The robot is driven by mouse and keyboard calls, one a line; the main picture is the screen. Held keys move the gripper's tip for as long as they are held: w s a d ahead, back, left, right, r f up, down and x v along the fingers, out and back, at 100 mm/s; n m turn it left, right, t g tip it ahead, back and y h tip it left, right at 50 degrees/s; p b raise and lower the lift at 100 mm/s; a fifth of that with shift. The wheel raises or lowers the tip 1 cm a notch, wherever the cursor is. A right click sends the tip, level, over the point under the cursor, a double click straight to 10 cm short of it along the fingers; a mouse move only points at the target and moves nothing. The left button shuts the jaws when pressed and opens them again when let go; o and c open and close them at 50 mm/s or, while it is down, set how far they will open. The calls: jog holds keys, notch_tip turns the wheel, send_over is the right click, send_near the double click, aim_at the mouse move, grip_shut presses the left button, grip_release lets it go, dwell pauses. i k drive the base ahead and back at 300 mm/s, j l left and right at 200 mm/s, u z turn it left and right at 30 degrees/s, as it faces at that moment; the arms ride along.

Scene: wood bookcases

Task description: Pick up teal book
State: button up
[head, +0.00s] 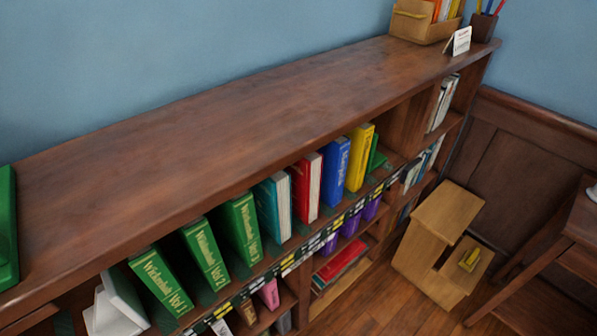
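The teal book (269,211) stands upright on the upper shelf of the wood bookcase, under its top board. Its cover and pale page edge face outward. A green book (241,228) stands to its left and a red book (305,186) to its right, with small gaps between them. The upper rear of the teal book is hidden by the bookcase top. My gripper is not in view.
The bookcase top (215,130) overhangs the books. Blue (335,165) and yellow (359,157) books stand further right, and more green volumes (163,283) at lower left. A wooden step stool (440,225) and a table (575,232) occupy the floor at right.

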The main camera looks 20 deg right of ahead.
aim_at(271, 196)
jog(key=i+l+u, duration=0.1)
jog(key=l+u, duration=1.2)
